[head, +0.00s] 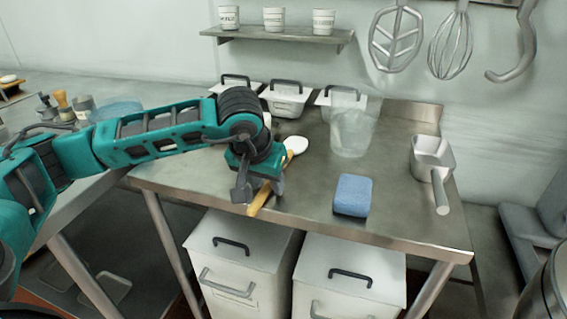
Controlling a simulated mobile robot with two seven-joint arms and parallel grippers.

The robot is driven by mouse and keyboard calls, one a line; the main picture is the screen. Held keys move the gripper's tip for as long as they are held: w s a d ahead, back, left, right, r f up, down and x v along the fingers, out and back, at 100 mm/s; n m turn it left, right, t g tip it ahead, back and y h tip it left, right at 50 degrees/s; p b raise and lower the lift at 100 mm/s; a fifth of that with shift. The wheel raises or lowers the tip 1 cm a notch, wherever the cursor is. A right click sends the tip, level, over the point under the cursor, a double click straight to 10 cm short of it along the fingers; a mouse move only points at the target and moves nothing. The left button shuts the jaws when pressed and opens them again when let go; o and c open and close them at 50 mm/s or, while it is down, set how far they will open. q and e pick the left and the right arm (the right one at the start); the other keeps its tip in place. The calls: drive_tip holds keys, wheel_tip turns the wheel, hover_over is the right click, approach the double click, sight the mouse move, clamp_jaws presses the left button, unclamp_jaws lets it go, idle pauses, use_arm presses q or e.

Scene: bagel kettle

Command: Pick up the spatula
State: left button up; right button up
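The spatula (294,147) has a white head and a yellow-tan handle. It lies on the steel table, with its handle end near the front edge. My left gripper (260,192) is over the handle, pointing down. Its two dark fingers are apart, one on each side of the handle. I cannot tell whether either finger touches it. The gripper hides the middle of the handle. My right gripper is not in view.
A blue sponge (352,195), a clear container (354,125) and a metal scoop (433,158) stand to the right on the steel table (310,215). Lidded white bins (288,97) line the back. Bare table lies between the spatula and the sponge.

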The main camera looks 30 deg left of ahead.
use_arm(q)
clamp_jaws()
drive_tip(key=shift+r, duration=0.15)
idle(0.5)
